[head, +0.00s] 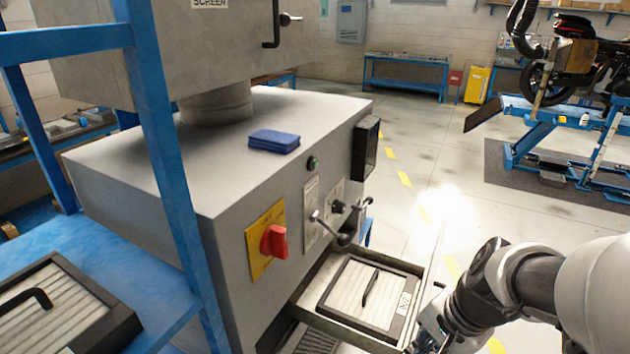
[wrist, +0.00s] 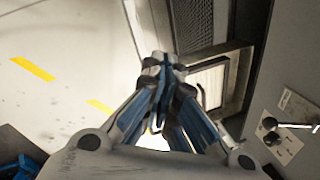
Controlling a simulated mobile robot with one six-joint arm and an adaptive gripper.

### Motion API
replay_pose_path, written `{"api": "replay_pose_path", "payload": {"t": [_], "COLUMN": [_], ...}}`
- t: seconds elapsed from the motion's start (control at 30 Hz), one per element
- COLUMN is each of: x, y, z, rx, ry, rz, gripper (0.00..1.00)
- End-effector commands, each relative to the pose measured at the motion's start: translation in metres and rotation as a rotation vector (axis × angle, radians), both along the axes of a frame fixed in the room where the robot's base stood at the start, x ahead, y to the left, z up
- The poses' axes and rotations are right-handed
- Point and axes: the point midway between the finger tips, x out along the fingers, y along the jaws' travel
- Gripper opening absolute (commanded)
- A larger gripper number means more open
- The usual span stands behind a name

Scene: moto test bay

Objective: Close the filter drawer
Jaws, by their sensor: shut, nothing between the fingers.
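The filter drawer (head: 345,329) is pulled out from the front of the grey cabinet (head: 262,205) in the head view. A pleated filter (head: 345,290) with a black frame and a black handle lies in it. My gripper (head: 428,330) is at the drawer's outer end, low in the head view and partly cut off by the frame. In the wrist view my gripper (wrist: 163,68) has its fingers together and empty, with part of the drawer and filter (wrist: 212,82) just beyond them. I cannot tell whether the fingers touch the drawer.
A red rotary switch (head: 273,242) and a lever handle (head: 330,228) are on the cabinet front. A blue cloth (head: 274,141) lies on top. A second filter (head: 62,312) lies on the blue bench at left.

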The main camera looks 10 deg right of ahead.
Motion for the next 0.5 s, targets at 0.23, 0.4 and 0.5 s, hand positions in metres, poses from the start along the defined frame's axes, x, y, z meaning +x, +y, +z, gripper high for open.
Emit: {"api": "replay_pose_path", "payload": {"t": [0.23, 0.4, 0.5], "x": [0.006, -0.004, -0.012], "y": [-0.053, -0.099, -0.116], "z": [-0.062, -0.12, -0.147], "rx": [0.158, 0.286, 0.339], "ry": [0.107, 0.192, 0.229], "rz": [-0.407, -0.772, -0.93], "gripper": [0.0, 0.0, 0.0]}}
